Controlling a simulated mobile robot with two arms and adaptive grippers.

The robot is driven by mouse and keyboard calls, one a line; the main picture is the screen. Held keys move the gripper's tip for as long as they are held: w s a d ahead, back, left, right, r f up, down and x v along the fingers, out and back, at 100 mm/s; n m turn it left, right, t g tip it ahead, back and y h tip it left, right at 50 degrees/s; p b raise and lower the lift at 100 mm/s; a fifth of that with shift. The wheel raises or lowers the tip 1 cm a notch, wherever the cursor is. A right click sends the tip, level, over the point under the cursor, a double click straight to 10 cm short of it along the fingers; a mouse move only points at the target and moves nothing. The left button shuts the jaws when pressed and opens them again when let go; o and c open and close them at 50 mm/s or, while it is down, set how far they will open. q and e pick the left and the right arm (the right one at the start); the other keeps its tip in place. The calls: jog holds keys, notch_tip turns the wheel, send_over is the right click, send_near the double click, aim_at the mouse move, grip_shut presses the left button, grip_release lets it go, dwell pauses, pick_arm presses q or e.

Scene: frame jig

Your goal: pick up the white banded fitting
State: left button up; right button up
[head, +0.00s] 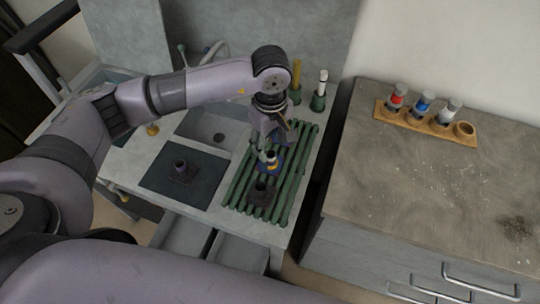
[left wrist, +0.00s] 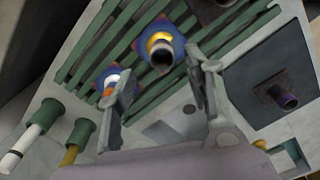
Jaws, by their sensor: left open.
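A fitting with a white band (left wrist: 112,77) and blue flange sits on the green slatted rack (left wrist: 98,45), partly behind one finger in the left wrist view. In the head view my arm and gripper seem to hide it. A yellow-banded fitting (left wrist: 161,42) on a blue flange stands on the same rack, closer to the space between the fingers; it also shows in the head view (head: 273,166). My left gripper (head: 264,150) is open above the rack, with nothing between its fingers (left wrist: 160,72). My right gripper is not in view.
A dark fitting (head: 262,189) stands on the rack's near end. Another is on a dark pad (head: 155,178). Green holders with a yellow rod (head: 296,76) and white rod (head: 322,78) stand behind. A wooden holder (head: 437,126) on the right counter carries red, blue and whitish fittings.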

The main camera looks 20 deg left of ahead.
aim_at(271, 154)
pick_arm(q)
jog(key=shift+d+f, duration=0.1)
jog(key=shift+f, duration=0.4)
jog(key=f, duration=0.1)
jog(key=f+p, duration=0.1)
jog(key=f, duration=0.1)
jog(key=f+p, duration=0.1)
jog(key=shift+s+f, duration=0.2)
jog(key=shift+s, duration=0.15)
jog(key=shift+f, duration=0.3)
jog(key=shift+w, duration=0.1)
jog(key=shift+c, duration=0.2)
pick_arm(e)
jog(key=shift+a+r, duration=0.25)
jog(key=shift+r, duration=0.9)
pick_arm(q)
jog(key=shift+c, duration=1.4)
grip_shut()
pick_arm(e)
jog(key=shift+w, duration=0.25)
